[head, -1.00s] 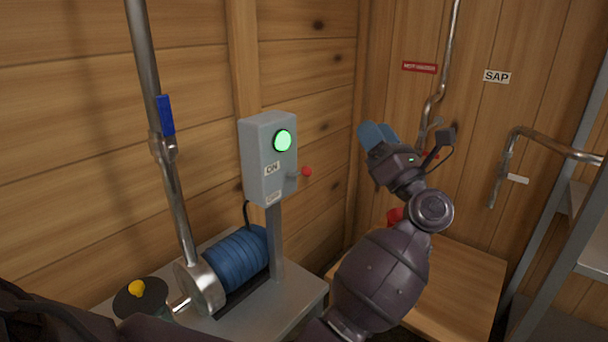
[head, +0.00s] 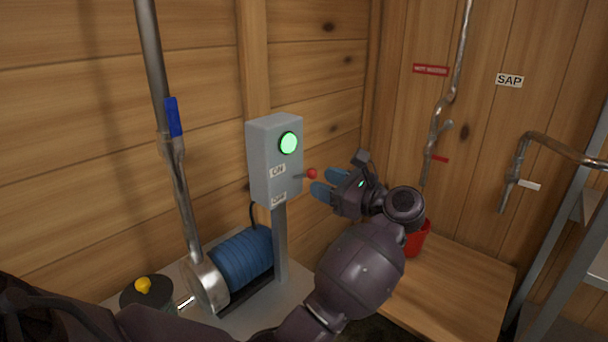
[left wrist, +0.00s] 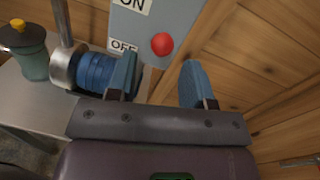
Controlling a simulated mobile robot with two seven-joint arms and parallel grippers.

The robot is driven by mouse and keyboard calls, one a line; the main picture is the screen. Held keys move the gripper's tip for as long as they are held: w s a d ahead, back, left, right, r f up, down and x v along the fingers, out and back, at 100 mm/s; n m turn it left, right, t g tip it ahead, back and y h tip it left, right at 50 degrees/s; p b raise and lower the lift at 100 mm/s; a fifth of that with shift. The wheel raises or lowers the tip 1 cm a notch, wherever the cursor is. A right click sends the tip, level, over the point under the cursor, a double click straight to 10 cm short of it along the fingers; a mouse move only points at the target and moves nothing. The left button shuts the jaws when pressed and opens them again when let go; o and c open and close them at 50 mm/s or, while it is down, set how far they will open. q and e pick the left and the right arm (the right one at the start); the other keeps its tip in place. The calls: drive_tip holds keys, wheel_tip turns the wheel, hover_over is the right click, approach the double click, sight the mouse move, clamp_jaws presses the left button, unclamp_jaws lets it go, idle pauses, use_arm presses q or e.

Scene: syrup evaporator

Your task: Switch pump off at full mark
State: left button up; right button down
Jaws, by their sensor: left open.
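The grey switch box (head: 273,160) stands on a post above the pump, with its green lamp (head: 289,143) lit. Its red-tipped lever (head: 311,173) sticks out to the right, level with the ON label (head: 278,171); the OFF label is below. My left gripper (head: 319,184) is open, its blue fingers close to the lever tip and pointing at the box. In the left wrist view the red knob (left wrist: 162,44) shows ahead, between the line of the open fingers (left wrist: 158,82), apparently not gripped. The blue pump (head: 241,257) is below. My right gripper is not in view.
A steel pipe with a blue-handled valve (head: 173,117) rises left of the box. A yellow-knobbed dark container (head: 145,290) stands beside the pump. A red bucket (head: 417,240) sits on the wooden bench (head: 460,280) behind my arm. A metal shelf (head: 585,235) stands at right.

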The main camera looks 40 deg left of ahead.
sight(305, 176)
use_arm(q)
drive_tip(key=shift+a, duration=2.9)
clamp_jaws()
